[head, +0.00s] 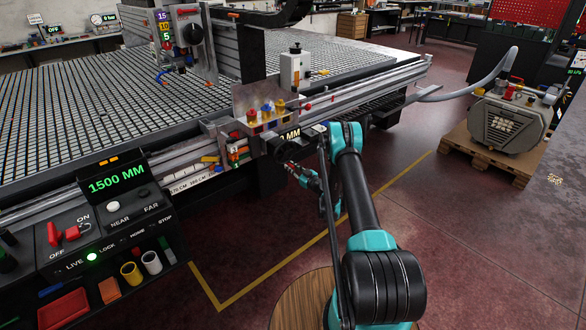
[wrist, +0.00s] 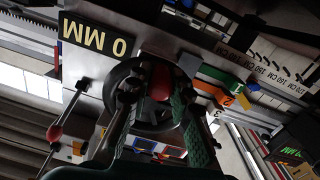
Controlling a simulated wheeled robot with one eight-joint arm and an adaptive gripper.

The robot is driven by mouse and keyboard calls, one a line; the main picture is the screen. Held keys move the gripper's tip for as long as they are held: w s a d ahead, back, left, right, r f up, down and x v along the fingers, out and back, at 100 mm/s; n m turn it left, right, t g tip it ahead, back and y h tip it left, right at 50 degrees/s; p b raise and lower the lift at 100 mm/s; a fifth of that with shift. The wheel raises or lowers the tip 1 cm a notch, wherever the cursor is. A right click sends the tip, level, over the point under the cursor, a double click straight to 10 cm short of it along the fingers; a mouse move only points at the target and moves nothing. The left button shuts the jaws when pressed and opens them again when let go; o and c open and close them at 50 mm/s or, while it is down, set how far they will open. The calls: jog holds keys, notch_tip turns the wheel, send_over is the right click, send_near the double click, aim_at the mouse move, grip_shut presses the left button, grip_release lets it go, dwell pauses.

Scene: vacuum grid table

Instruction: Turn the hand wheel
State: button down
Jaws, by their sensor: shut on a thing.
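A red rounded part (wrist: 161,82) stands out at the wheel. My gripper (wrist: 157,92) has its teal-backed fingers on both sides of this red part and is shut on the wheel; the exact contact is hard to see. In the head view the "0 MM" plate (head: 290,135) shows at the table's front edge, with my gripper below it.
A control panel with a "1500 MM" display (head: 117,185) stands at the front left. A metal bracket with coloured knobs (head: 265,105) is just above the wheel area. A pump (head: 505,122) sits on a pallet at right. The floor between is clear.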

aim_at(287, 146)
jog(key=c, duration=1.4)
grip_release()
jog(key=shift+w+d+r, duration=0.1)
jog(key=shift+d, duration=0.2)
jog(key=shift+c, duration=0.2)
jog(key=shift+o, duration=0.5)
jog(key=shift+a, duration=0.1)
notch_tip(287, 146, up, 10)
jog(key=shift+f, duration=0.1)
